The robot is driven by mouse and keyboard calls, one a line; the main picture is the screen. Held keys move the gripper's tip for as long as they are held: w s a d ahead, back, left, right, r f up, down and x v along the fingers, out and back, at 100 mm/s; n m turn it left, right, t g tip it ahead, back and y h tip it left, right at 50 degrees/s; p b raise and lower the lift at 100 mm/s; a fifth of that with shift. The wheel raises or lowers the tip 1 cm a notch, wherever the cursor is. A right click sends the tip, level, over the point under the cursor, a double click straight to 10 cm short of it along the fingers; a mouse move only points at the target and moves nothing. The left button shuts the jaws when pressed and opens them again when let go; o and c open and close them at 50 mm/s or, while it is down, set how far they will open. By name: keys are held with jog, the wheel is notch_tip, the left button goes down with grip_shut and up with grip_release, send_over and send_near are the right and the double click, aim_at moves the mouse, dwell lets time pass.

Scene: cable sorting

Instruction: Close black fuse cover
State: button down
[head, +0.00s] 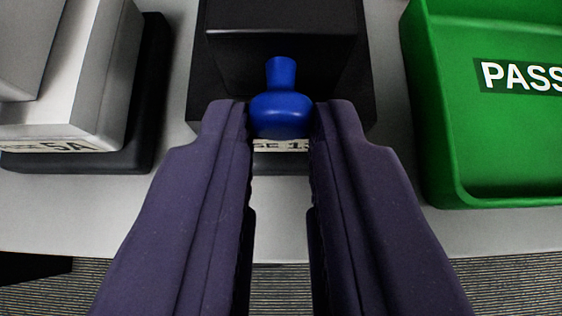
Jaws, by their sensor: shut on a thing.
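The black fuse cover (282,25) is a dark box-like piece in the top middle of the head view, over a wider black base (208,88). A blue knob (281,113) with a narrower stem sticks out from the cover's front towards me. My gripper (281,118) has purple fingers, one on each side of the knob, and is shut on it. A pale label below the knob is partly hidden by the knob and fingers; "SE 1" can be read. I cannot tell whether the cover is fully down on its base.
A light grey block (75,85) on a dark base, with a label ending in "5A", stands at left. A green bin (490,150) marked "PASS" is at right. The pale table (100,215) is bare in front, and its front edge shows below.

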jog(key=shift+s+f, duration=0.1)
jog(key=shift+f, duration=0.1)
jog(key=c, duration=1)
grip_release()
jog(key=shift+c, duration=0.2)
jog(key=shift+r, duration=0.1)
jog(key=shift+s+r, duration=0.15)
jog(key=shift+r, duration=0.15)
jog(key=p+v, duration=0.3)
jog(key=v, duration=0.4)
